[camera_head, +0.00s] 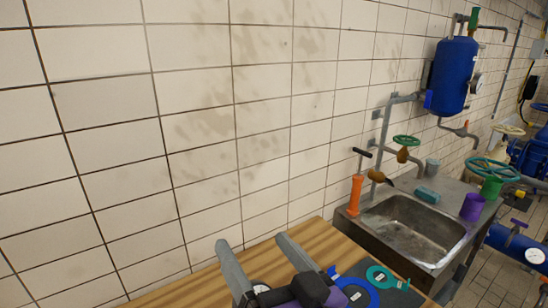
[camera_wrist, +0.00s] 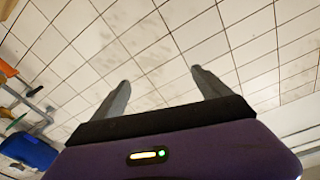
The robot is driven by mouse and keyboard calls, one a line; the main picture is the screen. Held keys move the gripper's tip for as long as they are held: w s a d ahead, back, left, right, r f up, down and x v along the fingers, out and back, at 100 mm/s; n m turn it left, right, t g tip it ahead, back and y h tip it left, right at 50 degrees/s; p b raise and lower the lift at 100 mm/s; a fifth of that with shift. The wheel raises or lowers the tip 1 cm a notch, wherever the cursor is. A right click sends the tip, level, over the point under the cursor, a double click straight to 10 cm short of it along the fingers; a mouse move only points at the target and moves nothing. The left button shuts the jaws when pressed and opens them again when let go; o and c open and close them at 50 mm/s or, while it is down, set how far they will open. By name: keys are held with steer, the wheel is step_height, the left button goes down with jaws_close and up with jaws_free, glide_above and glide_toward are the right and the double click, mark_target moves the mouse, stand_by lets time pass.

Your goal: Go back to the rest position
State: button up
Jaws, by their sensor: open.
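My gripper (camera_head: 258,260) shows at the bottom of the head view, in front of the wooden table. Its two grey fingers stand apart with nothing between them. In the wrist view my gripper (camera_wrist: 160,85) is also open and empty, its fingers against a background of white wall tiles. The fingers touch nothing that I can see.
A wooden table (camera_head: 205,283) holds a blue ring tag (camera_head: 358,292) and a green ring tag (camera_head: 381,277) near my gripper. To the right is a metal sink (camera_head: 410,228) with an orange pump (camera_head: 355,194) and a purple cup (camera_head: 472,206). A blue tank (camera_head: 453,75) hangs on the tiled wall.

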steer(key=s+d+f+m+t+h+b, duration=0.1)
steer(key=s+d+f+m+t+h, duration=0.1)
steer(key=s+d+f+m+h, duration=0.45)
steer(key=s+d+f+m+t+h+b, duration=0.15)
steer(key=s+d+f+h, duration=0.3)
steer(key=d, duration=0.45)
steer(key=s+d+f+n+g+b, duration=0.1)
steer(key=s+d+f+n+g, duration=0.1)
steer(key=s+f, duration=0.6)
steer(key=s+d+f+n+g+y+b, duration=0.1)
steer(key=s+d+f+n+g+b, duration=0.1)
steer(key=s+f, duration=0.6)
steer(key=s+d+n+g, duration=0.1)
steer(key=s+d, duration=0.1)
steer(key=s, duration=0.3)
steer(key=shift+s+d+f+n, duration=0.15)
steer(key=shift+s+d+n, duration=0.05)
steer(key=shift+d+n, duration=0.15)
